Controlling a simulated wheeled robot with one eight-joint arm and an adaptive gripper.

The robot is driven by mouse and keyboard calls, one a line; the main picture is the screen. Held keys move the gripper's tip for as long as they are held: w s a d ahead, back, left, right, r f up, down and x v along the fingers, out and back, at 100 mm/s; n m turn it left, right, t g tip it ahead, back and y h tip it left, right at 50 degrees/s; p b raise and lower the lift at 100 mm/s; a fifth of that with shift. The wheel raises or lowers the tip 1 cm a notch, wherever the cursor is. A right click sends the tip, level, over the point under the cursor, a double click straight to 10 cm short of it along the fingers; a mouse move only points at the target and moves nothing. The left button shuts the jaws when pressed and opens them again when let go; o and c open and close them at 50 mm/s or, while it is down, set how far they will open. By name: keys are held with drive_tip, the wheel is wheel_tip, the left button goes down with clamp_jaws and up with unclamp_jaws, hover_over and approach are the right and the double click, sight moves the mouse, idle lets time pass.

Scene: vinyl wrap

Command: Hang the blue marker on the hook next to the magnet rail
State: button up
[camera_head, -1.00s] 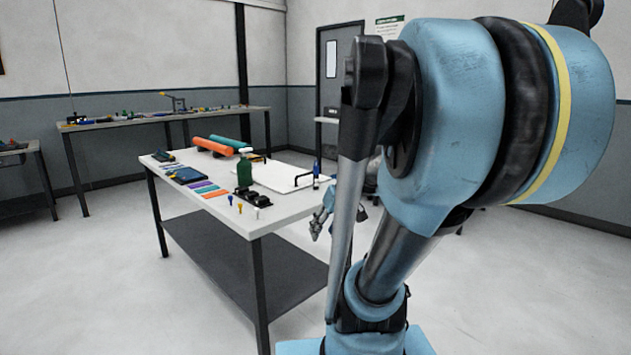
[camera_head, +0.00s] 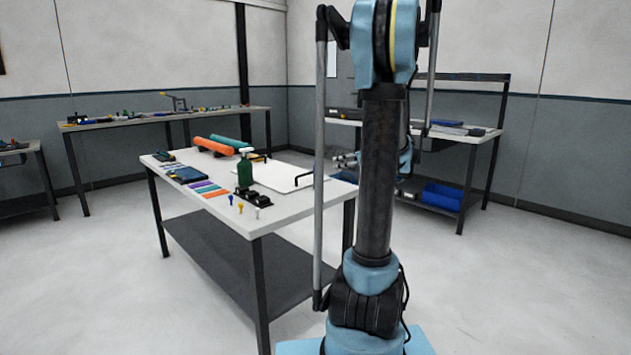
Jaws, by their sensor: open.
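My gripper (camera_head: 344,159) shows small and grey just left of my upright arm, over the far right end of the work table (camera_head: 275,222). It is open, and I see nothing held in it. A black bent bar (camera_head: 305,178), which may be the hook, stands at the right edge of a white board on that table. I cannot make out the blue marker; my arm and its thin rod cover part of the table's right end. I cannot tell which item is the magnet rail.
On the table are a green bottle (camera_head: 244,172), orange roll (camera_head: 207,146), teal roll (camera_head: 230,142), black holder (camera_head: 255,197), coloured strips (camera_head: 205,189) and small pins. A shelf bench with a blue bin (camera_head: 441,195) stands behind right. The floor at front left is clear.

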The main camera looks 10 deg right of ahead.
drive_tip(key=w+d, duration=0.1)
drive_tip(key=d, duration=0.1)
approach(316, 175)
drive_tip(key=w+a+r, duration=0.1)
drive_tip(key=w+a, duration=0.3)
drive_tip(key=w, duration=0.3)
drive_tip(key=shift+w+a+r+t, duration=0.2)
drive_tip(key=shift+w+r+t, duration=0.05)
drive_tip(key=shift+t, duration=0.05)
clamp_jaws()
